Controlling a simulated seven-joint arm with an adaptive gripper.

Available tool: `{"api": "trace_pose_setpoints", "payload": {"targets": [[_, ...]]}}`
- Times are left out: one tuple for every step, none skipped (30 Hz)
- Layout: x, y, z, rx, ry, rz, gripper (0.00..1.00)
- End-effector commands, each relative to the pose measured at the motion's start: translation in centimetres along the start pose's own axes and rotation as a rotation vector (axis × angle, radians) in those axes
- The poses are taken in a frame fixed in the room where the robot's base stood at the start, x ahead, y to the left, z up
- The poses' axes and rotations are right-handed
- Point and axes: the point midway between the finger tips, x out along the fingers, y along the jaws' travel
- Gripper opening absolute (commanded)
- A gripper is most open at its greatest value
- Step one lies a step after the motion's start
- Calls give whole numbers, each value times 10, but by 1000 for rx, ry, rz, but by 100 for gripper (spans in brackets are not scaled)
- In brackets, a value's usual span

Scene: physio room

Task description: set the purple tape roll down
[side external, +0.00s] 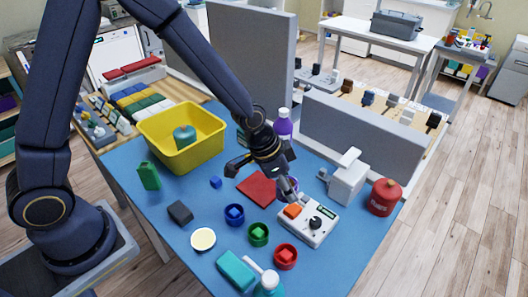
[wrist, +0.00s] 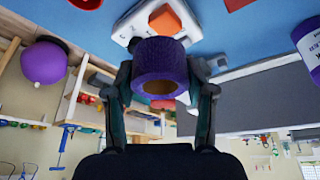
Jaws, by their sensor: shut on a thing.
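The purple tape roll (wrist: 161,58) is between the two fingers of my gripper (wrist: 163,88) in the wrist view, with its hollow core facing the camera. My gripper is shut on it. In the side view my gripper (side external: 287,186) hangs over the blue table, and only a sliver of the purple roll shows behind a finger. It is near the white device with a dial (side external: 316,229) and the red square (side external: 257,188). I cannot tell whether the roll touches the table.
An orange block (side external: 292,211) sits on the device. Blue (side external: 234,215), green (side external: 258,234) and red (side external: 285,257) rings lie nearby. A yellow bin (side external: 155,135) holds a teal object. A purple bottle (side external: 283,127), white dispenser (side external: 348,183) and red canister (side external: 384,197) stand near the grey divider (side external: 345,135).

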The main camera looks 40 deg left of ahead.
Motion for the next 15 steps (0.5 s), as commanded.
{"api": "trace_pose_setpoints", "payload": {"targets": [[-5, -23, 9, -66, 0, -31, 20], [-8, -36, 13, -102, 3, -49, 20], [-12, -51, 19, -144, 4, -71, 20], [-14, -60, 24, -169, 4, -84, 20], [-17, -69, 28, -192, 4, -96, 20], [-20, -79, 33, -217, 4, -110, 20], [-22, -86, 36, -231, 4, -119, 20], [-24, -91, 38, -242, 4, -126, 20], [-26, -97, 40, -255, 6, -134, 20], [-26, -100, 41, -261, 7, -138, 20], [-25, -103, 41, -266, 7, -140, 20], [-23, -108, 39, -271, 7, -142, 20], [-20, -111, 36, -272, 8, -143, 20], [-15, -114, 33, -273, 7, -143, 20], [-8, -119, 28, -273, 6, -143, 20]]}}
